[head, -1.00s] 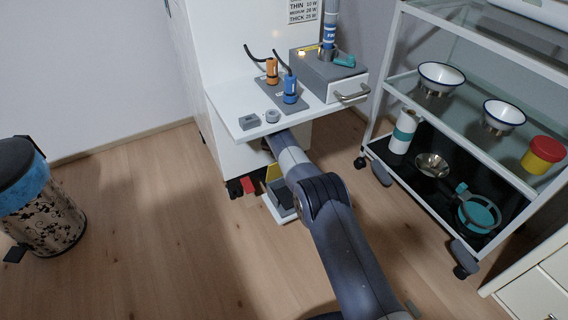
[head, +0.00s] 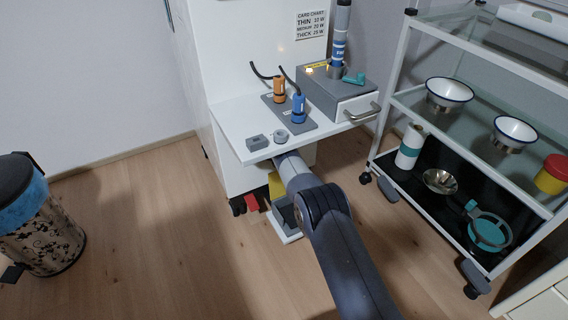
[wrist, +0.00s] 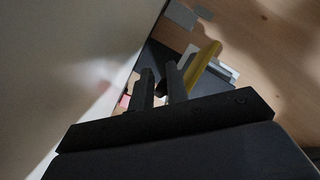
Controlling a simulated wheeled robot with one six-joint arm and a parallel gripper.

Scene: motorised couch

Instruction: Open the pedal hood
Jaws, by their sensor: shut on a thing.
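The pedal unit (head: 288,236) stands on the floor under the white shelf, with a pale base and a dark grey body. The yellow pedal hood (head: 275,186) is at its back, steeply raised and partly hidden by my arm. In the wrist view the hood (wrist: 203,66) shows as a curved yellow edge right beside my right finger. My gripper (wrist: 162,82) has its two dark fingers close together, shut on a dark part at the hood; the exact contact is hard to see. In the head view the gripper is hidden under the shelf.
A white shelf (head: 232,130) overhangs the pedal area. A red block (head: 252,203) sits left of the hood by the cabinet (head: 250,60). A wheeled trolley (head: 390,130) stands right, a bin (head: 40,225) far left. The floor between is clear.

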